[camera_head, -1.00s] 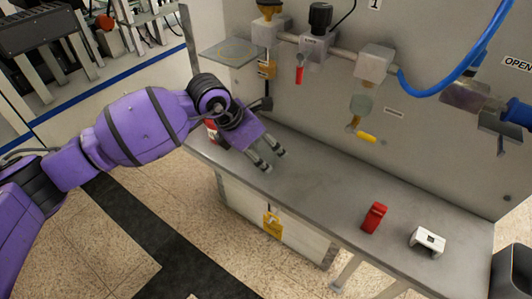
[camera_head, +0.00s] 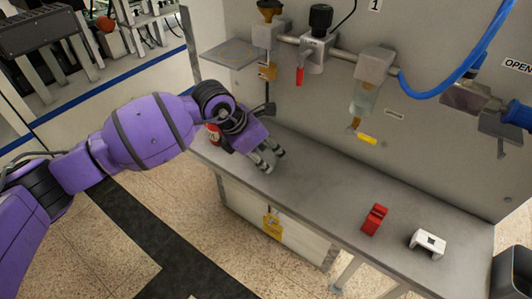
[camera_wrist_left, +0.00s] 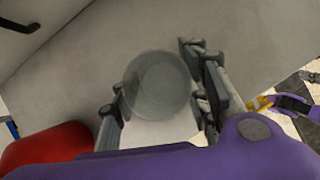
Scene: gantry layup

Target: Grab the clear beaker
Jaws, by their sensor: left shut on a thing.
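The clear beaker (camera_wrist_left: 158,86) is between the two fingers of my left gripper (camera_wrist_left: 162,104) in the left wrist view, its round rim facing the camera. In the head view the left gripper (camera_head: 271,160) is low over the back left part of the grey bench, shut on the beaker (camera_head: 264,158), which shows faintly between the fingers. I cannot tell whether its base touches the bench.
A red object (camera_head: 213,134) stands just left of the left gripper and is close by in the wrist view (camera_wrist_left: 45,147). A red block (camera_head: 375,219) and a white block (camera_head: 428,243) sit on the right of the bench (camera_head: 320,190). The bench middle is clear. Valves hang above.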

